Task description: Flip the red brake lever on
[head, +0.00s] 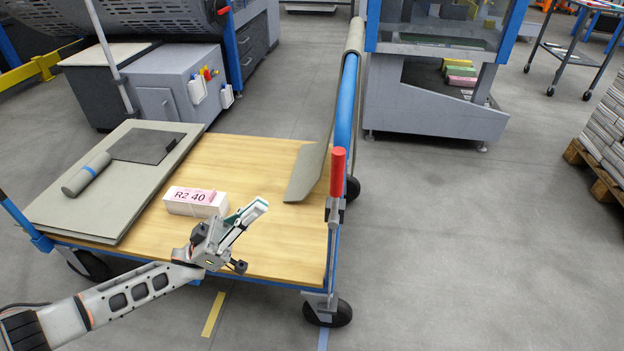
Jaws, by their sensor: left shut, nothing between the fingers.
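The red brake lever (338,172) stands upright at the near right corner of the cart, at the end of the blue push bar (346,95). Its lower part is a grey metal bracket. My left gripper (262,206) is shut and empty. It shows over the wooden deck (285,240), to the left of the lever and apart from it, with its fingers pointing up and right. My right gripper is not in the head view.
A white bundle labelled "R2 40" (196,208) lies on the deck beside my left gripper. Grey boards (75,207) with a roll (85,178) lie at the deck's left. A grey sheet (308,172) hangs by the bar. Open floor (450,240) lies right of the cart.

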